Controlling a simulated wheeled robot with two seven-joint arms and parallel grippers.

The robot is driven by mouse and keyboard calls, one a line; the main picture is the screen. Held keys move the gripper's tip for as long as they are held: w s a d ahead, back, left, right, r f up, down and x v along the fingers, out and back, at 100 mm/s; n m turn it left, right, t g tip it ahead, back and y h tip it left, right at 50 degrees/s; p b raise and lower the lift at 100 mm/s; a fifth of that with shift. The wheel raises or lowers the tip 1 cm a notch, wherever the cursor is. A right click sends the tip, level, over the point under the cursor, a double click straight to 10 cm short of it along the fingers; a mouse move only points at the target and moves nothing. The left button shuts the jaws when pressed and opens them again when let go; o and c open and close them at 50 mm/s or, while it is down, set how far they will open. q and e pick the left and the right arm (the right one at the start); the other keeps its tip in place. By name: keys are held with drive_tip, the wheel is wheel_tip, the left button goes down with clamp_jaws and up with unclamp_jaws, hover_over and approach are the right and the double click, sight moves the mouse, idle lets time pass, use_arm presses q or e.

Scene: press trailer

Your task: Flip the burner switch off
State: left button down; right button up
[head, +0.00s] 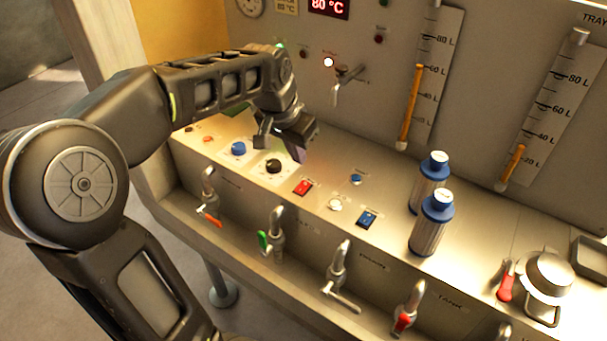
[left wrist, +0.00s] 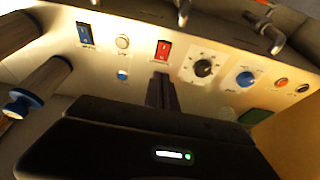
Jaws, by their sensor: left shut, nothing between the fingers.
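A red rocker switch (head: 303,187) sits on the sloped panel, between a black knob (head: 274,166) and a white round button (head: 335,204). Its label is too small to read, so I cannot confirm that it is the burner switch. The red switch also shows in the left wrist view (left wrist: 162,50), just beyond the fingertips. My left gripper (head: 299,155) is shut and empty, above the panel behind the red switch and apart from it. It shows at the bottom of the left wrist view (left wrist: 161,90). A lit white lamp (head: 328,62) is on the upright wall. My right gripper is not in view.
A blue rocker switch (head: 367,218), small blue button (head: 356,179) and blue knob (head: 238,148) share the panel. A metal lever tap (head: 345,82) juts from the wall. Two blue-capped cylinders (head: 430,222) stand to the right. Several taps line the front, including a green-handled one (head: 264,241).

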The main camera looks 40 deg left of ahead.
sight(302, 189)
use_arm(q)
drive_tip(key=x, duration=0.3)
drive_tip(key=p+x, duration=0.1)
drive_tip(key=x, duration=0.5)
drive_tip(key=shift+s+f, duration=0.1)
drive_tip(key=shift+s, duration=0.3)
drive_tip(key=shift+f, duration=0.1)
drive_tip(key=shift+w+f, duration=0.1)
drive_tip(key=shift+f, duration=0.1)
drive_tip(key=shift+s, duration=0.2)
drive_tip(key=shift+s+f, duration=0.1)
drive_tip(key=shift+s, duration=0.6)
